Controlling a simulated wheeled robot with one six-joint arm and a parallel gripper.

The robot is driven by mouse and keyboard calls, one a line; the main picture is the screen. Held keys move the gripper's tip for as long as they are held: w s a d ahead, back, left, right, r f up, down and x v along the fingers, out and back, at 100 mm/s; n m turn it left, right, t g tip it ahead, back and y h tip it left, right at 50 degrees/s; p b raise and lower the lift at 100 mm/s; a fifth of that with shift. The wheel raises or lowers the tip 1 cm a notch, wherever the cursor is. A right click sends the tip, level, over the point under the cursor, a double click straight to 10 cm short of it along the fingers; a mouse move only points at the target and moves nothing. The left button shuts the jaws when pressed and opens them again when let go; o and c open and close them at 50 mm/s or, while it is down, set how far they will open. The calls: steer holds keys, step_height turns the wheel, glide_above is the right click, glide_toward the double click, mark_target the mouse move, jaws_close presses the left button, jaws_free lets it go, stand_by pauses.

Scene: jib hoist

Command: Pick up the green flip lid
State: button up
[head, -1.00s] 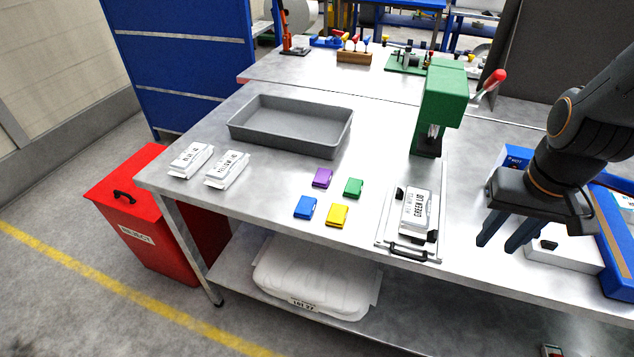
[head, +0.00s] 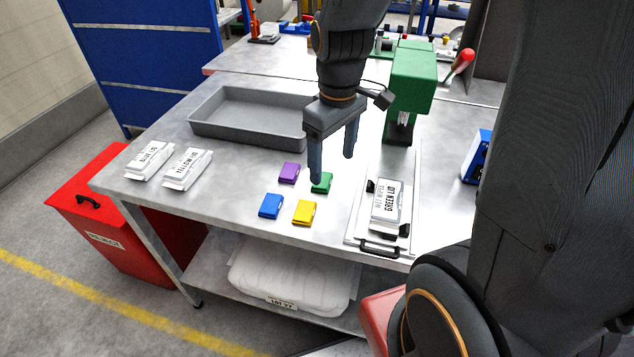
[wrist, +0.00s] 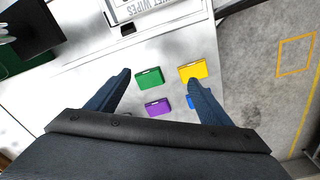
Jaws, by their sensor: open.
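The green flip lid (head: 322,183) lies flat on the metal table among a purple lid (head: 289,172), a blue lid (head: 270,206) and a yellow lid (head: 304,212). In the head view my gripper (head: 333,168) hangs over it, fingers pointing down, and one finger partly covers it. In the wrist view the green flip lid (wrist: 150,79) lies between the two spread fingers, nearer the left one, with the purple lid (wrist: 157,107) below it and the yellow lid (wrist: 193,72) to its right. My gripper is open and empty, above the lids.
A grey tray (head: 250,118) stands behind. Two white packs, one labelled YELLOW LID (head: 187,168), lie at left. A red bin (head: 110,205) stands beside the table.

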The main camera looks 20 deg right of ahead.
mark_target(325, 180)
steer(key=w+n, duration=0.2)
steer(key=w+f+n+b, duration=0.1)
steer(key=w+n, duration=0.1)
steer(key=n, duration=0.1)
steer(key=shift+w+f+g, duration=0.1)
steer(key=shift+w+g, duration=0.2)
steer(key=shift+w, duration=0.1)
steer(key=shift+w+f, duration=0.1)
steer(key=shift+f, duration=0.1)
steer(key=shift+n, duration=0.3)
steer(key=shift+d+f+p, duration=0.15)
steer(key=shift+f+p, duration=0.7)
steer(key=shift+f, duration=2.85)
steer(key=c, duration=1.1)
